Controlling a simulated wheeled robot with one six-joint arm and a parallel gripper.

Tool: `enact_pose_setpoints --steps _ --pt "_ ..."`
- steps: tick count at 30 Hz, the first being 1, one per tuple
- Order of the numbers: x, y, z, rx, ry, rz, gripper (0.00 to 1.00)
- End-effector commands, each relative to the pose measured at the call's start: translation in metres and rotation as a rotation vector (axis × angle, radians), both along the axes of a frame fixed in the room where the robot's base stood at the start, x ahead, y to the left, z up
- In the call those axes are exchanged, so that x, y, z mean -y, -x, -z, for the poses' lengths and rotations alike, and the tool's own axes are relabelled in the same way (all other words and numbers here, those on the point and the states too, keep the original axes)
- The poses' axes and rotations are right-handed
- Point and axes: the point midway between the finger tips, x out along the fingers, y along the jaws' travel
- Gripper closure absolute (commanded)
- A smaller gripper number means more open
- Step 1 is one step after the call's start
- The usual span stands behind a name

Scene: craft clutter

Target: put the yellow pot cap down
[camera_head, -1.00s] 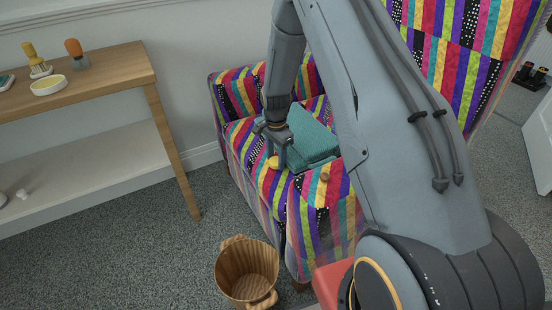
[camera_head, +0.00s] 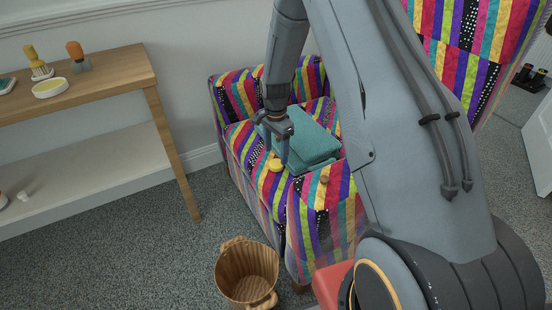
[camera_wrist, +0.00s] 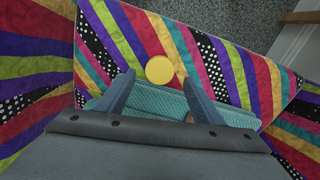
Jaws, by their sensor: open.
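The yellow pot cap (camera_head: 276,165) lies on the striped seat of the armchair, near its front edge. It is a round yellow disc in the wrist view (camera_wrist: 159,69). My gripper (camera_head: 275,160) is open and empty, just above and behind the cap in the head view. In the wrist view the two fingers (camera_wrist: 158,90) stand apart, with the cap beyond their tips and not held. The exact gap between the tips and the cap is hard to tell.
A folded teal cloth (camera_head: 312,140) lies on the armchair (camera_head: 240,98) beside and partly under my gripper in view. A small brown round thing (camera_head: 324,179) is near the front arm. A wicker basket (camera_head: 232,262) stands on the carpet. A wooden table (camera_head: 110,72) is at left.

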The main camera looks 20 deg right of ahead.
Motion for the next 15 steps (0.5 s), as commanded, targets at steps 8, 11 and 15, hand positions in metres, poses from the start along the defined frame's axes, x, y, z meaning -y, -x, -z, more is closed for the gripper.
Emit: enact_pose_setpoints --steps 8,11,15 --pt "0.000 0.000 -0.054 0.001 0.001 0.000 0.38" --pt "0.000 0.000 -0.065 0.001 0.000 0.000 0.38" --pt "-0.002 0.001 -0.075 0.001 0.000 -0.009 0.38"
